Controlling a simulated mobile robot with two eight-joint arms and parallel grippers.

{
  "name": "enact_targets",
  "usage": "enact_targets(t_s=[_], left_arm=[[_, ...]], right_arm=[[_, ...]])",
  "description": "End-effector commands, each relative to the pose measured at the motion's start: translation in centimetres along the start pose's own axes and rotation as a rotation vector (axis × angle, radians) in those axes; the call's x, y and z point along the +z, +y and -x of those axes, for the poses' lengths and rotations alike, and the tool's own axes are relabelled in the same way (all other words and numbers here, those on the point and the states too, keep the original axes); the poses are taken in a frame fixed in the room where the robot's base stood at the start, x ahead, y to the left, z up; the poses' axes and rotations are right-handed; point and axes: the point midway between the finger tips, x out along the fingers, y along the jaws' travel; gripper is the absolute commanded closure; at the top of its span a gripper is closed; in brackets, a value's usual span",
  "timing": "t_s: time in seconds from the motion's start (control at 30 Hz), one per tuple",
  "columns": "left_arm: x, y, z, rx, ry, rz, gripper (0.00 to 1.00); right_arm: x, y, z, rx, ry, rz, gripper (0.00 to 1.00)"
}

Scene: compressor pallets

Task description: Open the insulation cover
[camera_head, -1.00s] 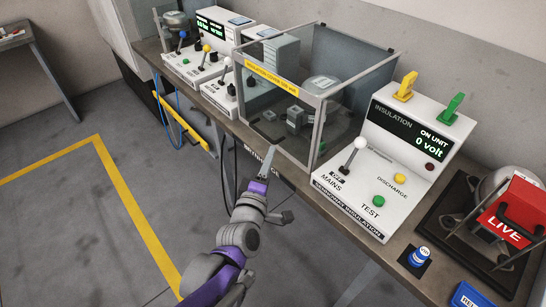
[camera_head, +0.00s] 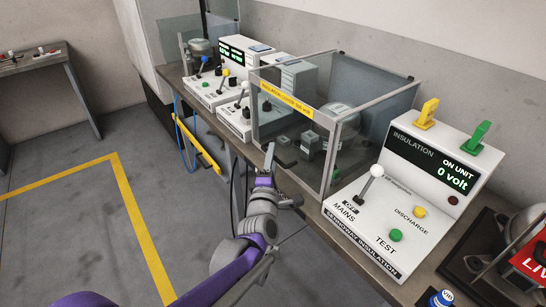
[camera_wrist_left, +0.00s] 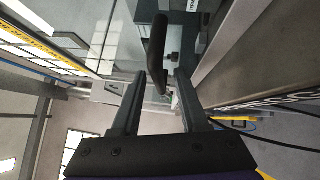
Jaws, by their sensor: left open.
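The insulation cover (camera_head: 288,101) is a clear box with grey edges and a yellow label strip. It stands closed on the bench around grey test parts. My left gripper (camera_head: 268,161) is in front of the cover's lower front edge, its fingers pointing up toward it. In the left wrist view, its two fingers (camera_wrist_left: 160,92) are open and apart. A dark bar-shaped handle (camera_wrist_left: 157,47) lies just beyond the gap between the fingertips. I cannot tell whether a finger touches it. My right gripper is not in view.
A white insulation test console (camera_head: 405,200) with a lever and buttons stands right of the cover. More consoles (camera_head: 225,85) stand to the left. A yellow bar (camera_head: 198,145) runs along the bench front. The floor left of my arm is clear.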

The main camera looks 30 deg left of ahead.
Motion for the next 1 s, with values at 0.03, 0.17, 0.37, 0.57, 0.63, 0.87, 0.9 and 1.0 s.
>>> enact_targets(t_s=[0.03,0.17,0.37,0.57,0.63,0.87,0.9,1.0], left_arm=[[-0.01,-0.03,-0.27,0.000,0.000,0.000,0.56],[0.00,0.00,-0.52,0.000,0.000,0.001,0.56],[0.01,0.01,-0.50,0.000,0.000,0.000,0.60],[0.01,0.01,-0.48,0.000,0.000,0.000,0.96],[0.01,0.01,-0.48,0.000,0.000,0.000,1.00],[0.01,0.00,-0.47,0.000,0.000,0.000,1.00],[0.01,0.00,-0.47,0.000,0.000,0.000,1.00],[0.01,0.00,-0.47,0.000,0.000,0.000,1.00]], right_arm=[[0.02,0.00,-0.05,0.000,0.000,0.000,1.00],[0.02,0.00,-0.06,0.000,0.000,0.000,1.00],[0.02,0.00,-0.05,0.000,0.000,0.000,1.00],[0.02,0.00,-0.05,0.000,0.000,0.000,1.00],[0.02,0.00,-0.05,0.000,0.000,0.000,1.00],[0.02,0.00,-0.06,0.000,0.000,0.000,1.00],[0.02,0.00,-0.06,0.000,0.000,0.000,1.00],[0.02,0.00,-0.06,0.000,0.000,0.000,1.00]])
